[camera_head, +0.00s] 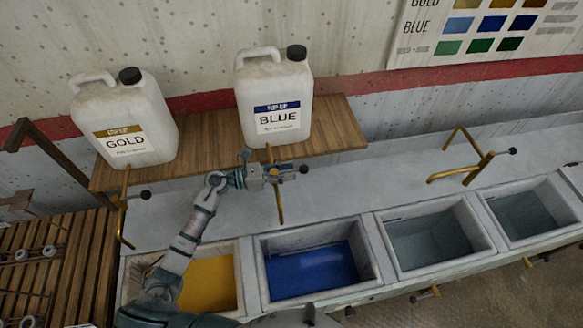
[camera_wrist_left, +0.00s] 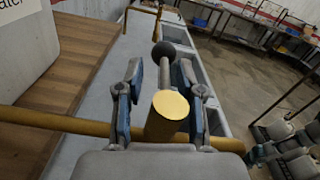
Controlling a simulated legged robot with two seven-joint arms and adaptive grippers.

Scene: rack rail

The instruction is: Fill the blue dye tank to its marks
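The blue dye tank (camera_head: 374,262) is a grey basin with blue liquid (camera_head: 312,270) in it; I cannot make out its marks. The BLUE jug (camera_head: 272,100) stands upright on the wooden shelf behind it. A brass tap (camera_head: 280,208) hangs below the jug, above the tank. My left gripper (camera_head: 280,174) is at this tap, with its fingers either side of the lever. In the left wrist view the black-knobbed lever (camera_wrist_left: 164,50) lies between the spread fingers (camera_wrist_left: 162,90), with gaps visible. My right gripper is not in view.
The GOLD jug (camera_head: 125,120) and its tap (camera_head: 124,215) are to the left, above a tank of gold liquid (camera_head: 208,284). Two more tanks (camera_head: 430,238) (camera_head: 527,211) and a brass tap (camera_head: 468,168) are to the right. A slatted wooden surface (camera_head: 88,265) is at far left.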

